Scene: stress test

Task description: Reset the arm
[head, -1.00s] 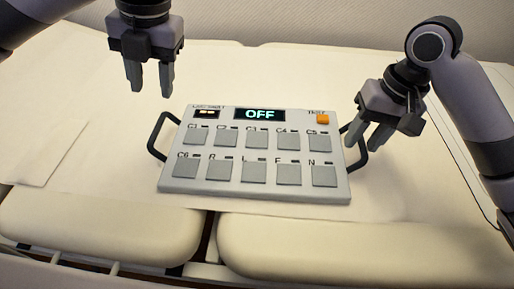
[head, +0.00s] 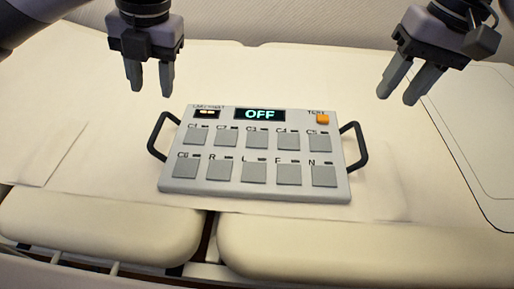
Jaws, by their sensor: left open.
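My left gripper (head: 152,88) hangs above the surface, up and left of the grey control box. It points down, open and empty. My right gripper (head: 397,97) is up and right of the box, clear of its right handle (head: 354,147). Its two fingers point down and left with a gap between them and nothing in it. The control box (head: 259,196) lies flat with two rows of grey square buttons, an orange TEST button (head: 322,119) and a display (head: 259,115) reading OFF. A small lit window (head: 206,113) is at its top left.
The box rests on a cream padded couch (head: 80,105) covered with pale sheets. A left handle (head: 158,137) sticks out from the box. Two cushions (head: 100,228) line the front, with a gap between them. The couch to both sides of the box is clear.

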